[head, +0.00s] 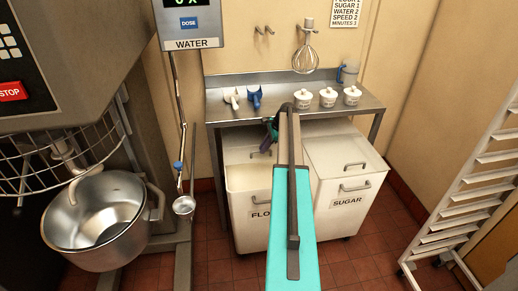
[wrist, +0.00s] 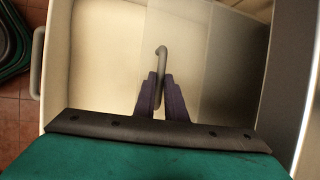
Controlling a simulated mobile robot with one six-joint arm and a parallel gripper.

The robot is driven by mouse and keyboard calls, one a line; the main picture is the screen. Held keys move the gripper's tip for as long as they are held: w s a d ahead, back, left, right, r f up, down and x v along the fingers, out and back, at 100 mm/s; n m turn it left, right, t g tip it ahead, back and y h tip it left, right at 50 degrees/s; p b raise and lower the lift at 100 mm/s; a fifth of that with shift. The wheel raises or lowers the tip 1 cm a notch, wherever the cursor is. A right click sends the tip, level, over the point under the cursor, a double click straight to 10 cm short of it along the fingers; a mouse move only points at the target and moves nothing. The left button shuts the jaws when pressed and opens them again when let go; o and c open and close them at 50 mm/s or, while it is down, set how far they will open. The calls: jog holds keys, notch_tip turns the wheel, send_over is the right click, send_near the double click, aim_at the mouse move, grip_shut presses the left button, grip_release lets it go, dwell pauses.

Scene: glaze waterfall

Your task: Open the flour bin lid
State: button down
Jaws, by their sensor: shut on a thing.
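The flour bin (head: 240,225) is the left of two white bins under the steel table, its label partly hidden by my arm. Its lid (head: 236,147) appears tilted up at the back, with a cream-coloured opening (head: 247,177) in front. My gripper (head: 267,146) is over this bin, partly hidden by my arm. In the wrist view, its purple fingers (wrist: 162,88) are shut on the curved grey lid handle (wrist: 161,54). The lid's exact angle is hard to tell.
The closed sugar bin (head: 347,195) stands right beside it. The steel table (head: 290,92) above holds scoops (head: 254,97) and several white canisters (head: 328,97). A mixer bowl (head: 95,215) is at left and a rack (head: 470,190) at right.

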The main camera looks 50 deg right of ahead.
jog(key=shift+s+d, duration=0.1)
jog(key=shift+d, duration=0.15)
jog(key=c, duration=1.8)
grip_release()
jog(key=shift+a, duration=0.15)
jog(key=shift+r, duration=0.1)
jog(key=b+v, duration=0.2)
jog(key=v, duration=1.1)
jog(key=shift+s+r+b, duration=0.1)
jog(key=shift+r+b, duration=0.15)
jog(key=shift+b, duration=0.1)
